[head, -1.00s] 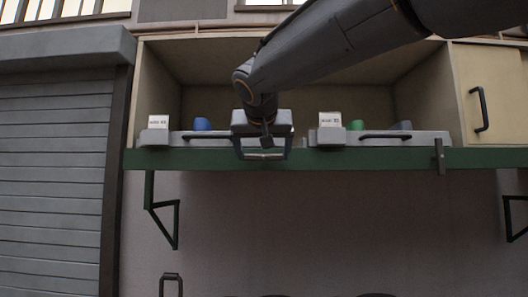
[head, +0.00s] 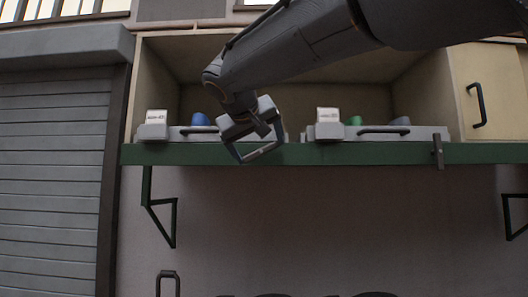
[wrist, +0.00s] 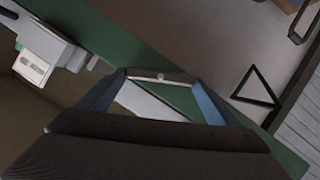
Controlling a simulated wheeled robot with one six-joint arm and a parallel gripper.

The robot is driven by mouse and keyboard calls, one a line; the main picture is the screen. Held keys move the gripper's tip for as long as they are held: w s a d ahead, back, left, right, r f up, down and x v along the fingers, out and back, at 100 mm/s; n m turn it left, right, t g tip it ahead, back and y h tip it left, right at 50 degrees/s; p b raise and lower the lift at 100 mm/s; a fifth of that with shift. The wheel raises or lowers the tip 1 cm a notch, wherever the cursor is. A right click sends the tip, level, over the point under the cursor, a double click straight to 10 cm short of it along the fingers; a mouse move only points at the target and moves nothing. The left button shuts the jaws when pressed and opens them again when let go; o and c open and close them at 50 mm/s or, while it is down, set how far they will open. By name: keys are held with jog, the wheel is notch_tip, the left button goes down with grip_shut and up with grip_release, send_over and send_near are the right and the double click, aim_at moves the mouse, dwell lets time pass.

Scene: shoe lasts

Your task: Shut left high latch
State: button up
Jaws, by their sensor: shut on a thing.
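My gripper (head: 262,152) is at the front edge of the green shelf board (head: 350,155), at the right end of the left tray. Its fingers are closed on a small pale piece (wrist: 160,77) in the wrist view, which I take to be the left high latch. The gripper is rolled, tilted against the shelf edge. Another latch (head: 438,151), a dark upright bar, crosses the board's edge at the right.
Two grey trays with dark handles, the left (head: 180,134) and right (head: 415,134), stand on the shelf with labels and coloured pieces. A cupboard door (head: 490,95) is at the right, a roller shutter (head: 50,180) at the left. Below the shelf is open wall between brackets.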

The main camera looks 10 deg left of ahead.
jog(key=n+b, duration=0.1)
jog(key=n+t+h+b, duration=0.1)
jog(key=n, duration=0.1)
jog(key=n+h+b, duration=0.1)
jog(key=shift+a+f+n+t, duration=0.35)
jog(key=shift+n+t, duration=0.05)
jog(key=n+b, duration=0.1)
jog(key=n+t+h+b, duration=0.1)
jog(key=n, duration=0.1)
jog(key=shift+s+f, duration=0.1)
jog(key=shift+f, duration=0.2)
jog(key=shift+n+t+h+b, duration=0.3)
jog(key=shift+n+t+b, duration=0.2)
jog(key=shift+n+b, duration=0.5)
jog(key=o, duration=0.9)
jog(key=shift+s+a+b, duration=0.2)
jog(key=shift+s+b, duration=0.1)
jog(key=shift+s, duration=1)
jog(key=shift+s+a+b, duration=0.25)
jog(key=shift+s+b, duration=0.1)
jog(key=shift+s, duration=0.9)
jog(key=shift+s+a+b, duration=0.2)
jog(key=shift+s+b, duration=0.1)
jog(key=shift+s, duration=1)
jog(key=shift+d, duration=0.1)
